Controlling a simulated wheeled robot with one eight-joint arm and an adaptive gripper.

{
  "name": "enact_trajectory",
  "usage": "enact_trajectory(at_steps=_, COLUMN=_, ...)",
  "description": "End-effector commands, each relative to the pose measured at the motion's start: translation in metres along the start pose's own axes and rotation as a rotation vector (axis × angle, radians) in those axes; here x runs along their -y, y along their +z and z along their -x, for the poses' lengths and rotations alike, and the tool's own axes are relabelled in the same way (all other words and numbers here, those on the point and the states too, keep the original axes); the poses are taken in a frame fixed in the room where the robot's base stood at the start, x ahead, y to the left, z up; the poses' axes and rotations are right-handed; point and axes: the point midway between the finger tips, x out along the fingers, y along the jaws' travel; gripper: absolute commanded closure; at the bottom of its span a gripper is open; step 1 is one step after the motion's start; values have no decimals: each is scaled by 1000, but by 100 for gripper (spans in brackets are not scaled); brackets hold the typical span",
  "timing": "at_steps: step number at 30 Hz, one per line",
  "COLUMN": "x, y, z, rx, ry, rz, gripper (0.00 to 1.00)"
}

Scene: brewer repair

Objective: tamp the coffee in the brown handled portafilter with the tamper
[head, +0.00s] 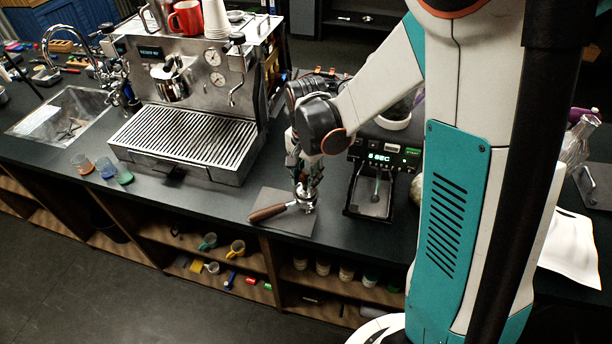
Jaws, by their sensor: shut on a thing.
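The portafilter (270,212) with a brown handle lies on a grey mat (290,228) near the counter's front edge, its handle pointing left. My gripper (307,192) is directly above the portafilter's basket and points down. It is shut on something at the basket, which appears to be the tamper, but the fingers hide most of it. The coffee inside the basket is hidden. I cannot tell whether the tamper touches the coffee.
A grinder (375,190) with a lit display stands just right of the mat. The espresso machine (190,100) stands to the left, with small coloured glasses (107,168) beside it. The counter between the machine and the mat is clear. Open shelves (215,250) lie below.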

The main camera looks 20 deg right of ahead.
Motion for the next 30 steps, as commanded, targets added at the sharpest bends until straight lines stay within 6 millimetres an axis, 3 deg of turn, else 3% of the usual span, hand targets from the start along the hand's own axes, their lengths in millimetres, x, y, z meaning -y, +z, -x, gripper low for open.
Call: enact_trajectory(at_steps=30, x=0, y=0, z=-11, rx=0, ry=0, rz=0, gripper=100)
